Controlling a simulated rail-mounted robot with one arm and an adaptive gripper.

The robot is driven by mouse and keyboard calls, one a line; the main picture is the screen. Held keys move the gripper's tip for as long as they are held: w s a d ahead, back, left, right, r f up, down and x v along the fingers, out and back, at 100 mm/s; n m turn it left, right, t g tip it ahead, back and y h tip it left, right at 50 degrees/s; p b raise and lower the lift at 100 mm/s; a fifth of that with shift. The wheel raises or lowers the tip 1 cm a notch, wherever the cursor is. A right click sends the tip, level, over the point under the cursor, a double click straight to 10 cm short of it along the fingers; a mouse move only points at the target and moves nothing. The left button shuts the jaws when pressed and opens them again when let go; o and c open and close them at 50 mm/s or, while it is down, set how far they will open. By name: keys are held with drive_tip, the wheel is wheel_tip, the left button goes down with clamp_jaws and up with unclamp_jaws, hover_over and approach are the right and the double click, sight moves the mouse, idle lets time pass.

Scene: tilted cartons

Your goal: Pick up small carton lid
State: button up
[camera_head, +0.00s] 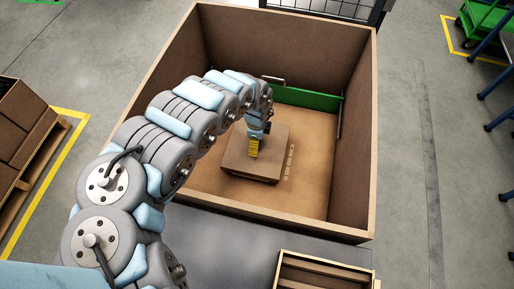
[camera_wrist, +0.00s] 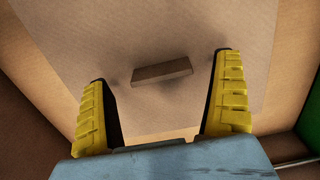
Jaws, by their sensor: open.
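The small carton with its lid (camera_head: 273,150) stands on the floor of a large open box. The lid's flat brown top fills the middle of the wrist view (camera_wrist: 215,30). A short raised bar (camera_wrist: 162,73) sits on the lid, a little tilted in the picture. My gripper (camera_head: 254,152) reaches down into the box over the lid. Its two yellow fingers (camera_wrist: 160,68) are open, one on each side of the bar and apart from it. The gap between fingertips and lid is hard to judge. In the head view my gripper hides the bar.
The large box (camera_head: 352,150) has high brown walls on all sides. A green panel (camera_head: 307,99) lies along its far inner side, and bare floor shows right of the carton. A smaller open crate (camera_head: 325,270) stands outside at the front right.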

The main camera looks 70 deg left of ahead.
drive_tip(key=shift+f, duration=0.5)
drive_tip(key=c, duration=1.4)
drive_tip(key=shift+r, duration=0.15)
